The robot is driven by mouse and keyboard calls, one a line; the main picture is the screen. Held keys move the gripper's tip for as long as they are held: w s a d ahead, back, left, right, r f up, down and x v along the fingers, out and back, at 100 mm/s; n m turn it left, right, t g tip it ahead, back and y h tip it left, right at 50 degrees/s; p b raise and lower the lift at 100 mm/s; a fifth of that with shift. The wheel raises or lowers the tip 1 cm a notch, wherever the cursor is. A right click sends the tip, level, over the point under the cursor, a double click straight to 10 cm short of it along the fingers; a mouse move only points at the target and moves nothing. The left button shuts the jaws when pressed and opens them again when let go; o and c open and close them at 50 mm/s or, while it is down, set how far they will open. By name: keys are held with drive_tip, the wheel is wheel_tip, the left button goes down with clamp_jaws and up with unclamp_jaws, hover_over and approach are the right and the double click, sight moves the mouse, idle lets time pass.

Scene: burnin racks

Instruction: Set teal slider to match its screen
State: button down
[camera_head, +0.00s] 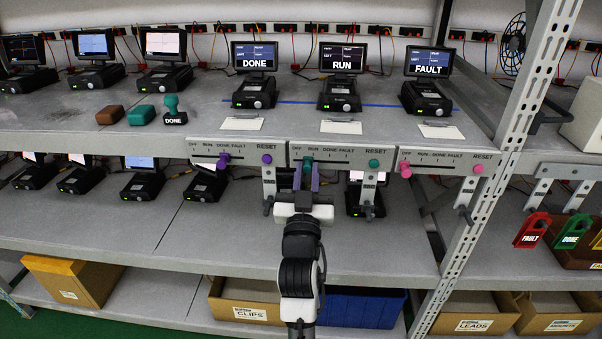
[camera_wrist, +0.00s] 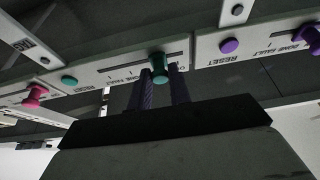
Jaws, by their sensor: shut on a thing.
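The teal slider knob (camera_head: 308,163) sits on the middle panel (camera_head: 352,160), near the RUN mark and right of OFF in the head view. It also shows in the wrist view (camera_wrist: 159,66), between my purple fingertips. My gripper (camera_head: 306,178) is shut on this knob from below. The middle screen (camera_head: 342,57) above reads RUN. A teal RESET button (camera_head: 373,164) is at the right of the same panel and apart from my gripper.
Purple (camera_head: 223,161) and pink (camera_head: 405,169) sliders flank the middle panel. The screens above them read DONE (camera_head: 254,56) and FAULT (camera_head: 429,62). A metal upright (camera_head: 487,190) stands at the right. Brackets (camera_head: 367,192) hang below the panels near my gripper.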

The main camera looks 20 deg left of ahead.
drive_tip(key=shift+w+d, duration=0.2)
drive_tip(key=shift+d, duration=0.45)
drive_tip(key=shift+a, duration=0.15)
drive_tip(key=c, duration=1.3)
unclamp_jaws()
drive_tip(key=shift+s+f, duration=0.15)
